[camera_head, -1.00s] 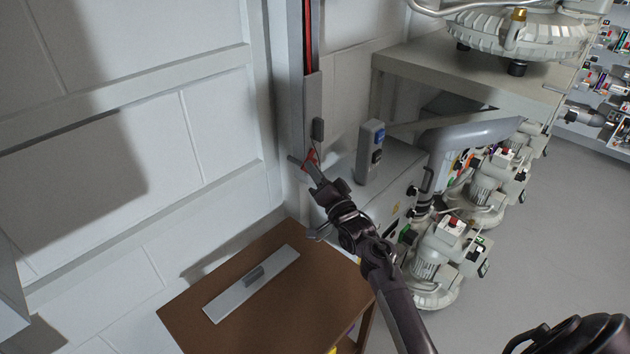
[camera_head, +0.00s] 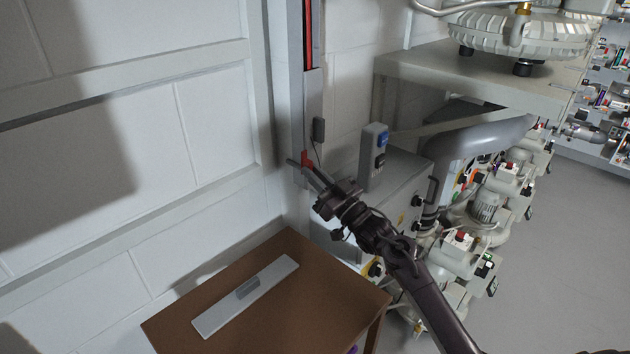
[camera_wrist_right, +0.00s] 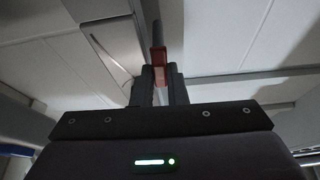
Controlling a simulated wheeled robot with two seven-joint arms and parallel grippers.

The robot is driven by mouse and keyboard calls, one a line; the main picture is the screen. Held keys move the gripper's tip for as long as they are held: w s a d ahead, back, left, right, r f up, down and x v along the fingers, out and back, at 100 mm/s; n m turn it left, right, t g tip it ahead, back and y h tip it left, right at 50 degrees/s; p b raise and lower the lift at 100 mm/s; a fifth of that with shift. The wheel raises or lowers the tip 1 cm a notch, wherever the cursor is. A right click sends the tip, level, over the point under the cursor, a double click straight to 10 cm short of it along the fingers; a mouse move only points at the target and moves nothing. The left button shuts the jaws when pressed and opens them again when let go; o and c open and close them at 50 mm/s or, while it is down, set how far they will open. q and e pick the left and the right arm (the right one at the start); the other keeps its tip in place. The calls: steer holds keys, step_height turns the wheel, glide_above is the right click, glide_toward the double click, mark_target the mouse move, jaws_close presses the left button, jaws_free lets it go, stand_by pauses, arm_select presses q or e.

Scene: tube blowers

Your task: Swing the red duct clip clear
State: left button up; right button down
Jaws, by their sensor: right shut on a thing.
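The red duct clip (camera_head: 308,158) sits at the lower part of the grey vertical duct (camera_head: 312,95) on the wall, below the strip of red inside it. My right gripper (camera_head: 305,166) is at the clip, its fingers pointing up and left toward the duct. In the right wrist view the red clip (camera_wrist_right: 159,66) stands between the two dark fingers of the gripper (camera_wrist_right: 162,80), which are shut on it. The fingers hide part of the clip. My left gripper does not show.
A brown table (camera_head: 330,300) with a grey flat plate (camera_head: 245,297) on it stands below the duct. Blower machines (camera_head: 485,205) crowd the right side. Open floor lies farther right.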

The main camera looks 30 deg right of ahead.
steer(key=shift+f+n+y, duration=0.3)
steer(key=shift+n, duration=0.1)
steer(key=c, duration=1.7)
jaws_free()
steer(key=shift+o, duration=1.3)
steer(key=shift+r, duration=0.2)
steer(key=b+v, duration=0.1)
steer(key=v, duration=0.7)
steer(key=shift+b, duration=0.3)
steer(key=shift+s, duration=0.1)
